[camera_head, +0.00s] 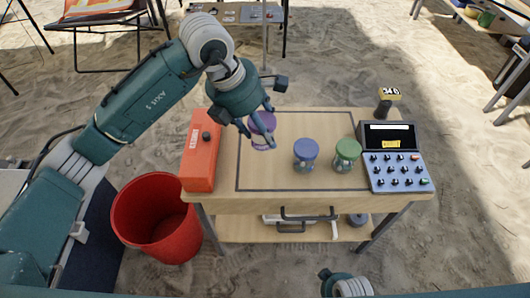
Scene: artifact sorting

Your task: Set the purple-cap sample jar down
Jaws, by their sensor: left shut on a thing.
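The purple-cap sample jar (262,124) is in the head view, at the back left inside the dark outline on the wooden table (280,204). My left gripper (257,127) comes down from above and is shut on this jar. The fingers cover part of the jar, and I cannot tell whether its base touches the table. A blue-cap jar (305,154) and a green-cap jar (347,155) stand upright to the right, apart from the held jar. At the bottom edge a part of my right arm (347,285) shows; its fingertips are not visible.
An orange-red case (201,152) lies along the table's left edge. A device with knobs (394,158) and a small block on a stand (386,100) are at the right. A red bucket (155,220) stands on the sand at left. The outlined area's front left is clear.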

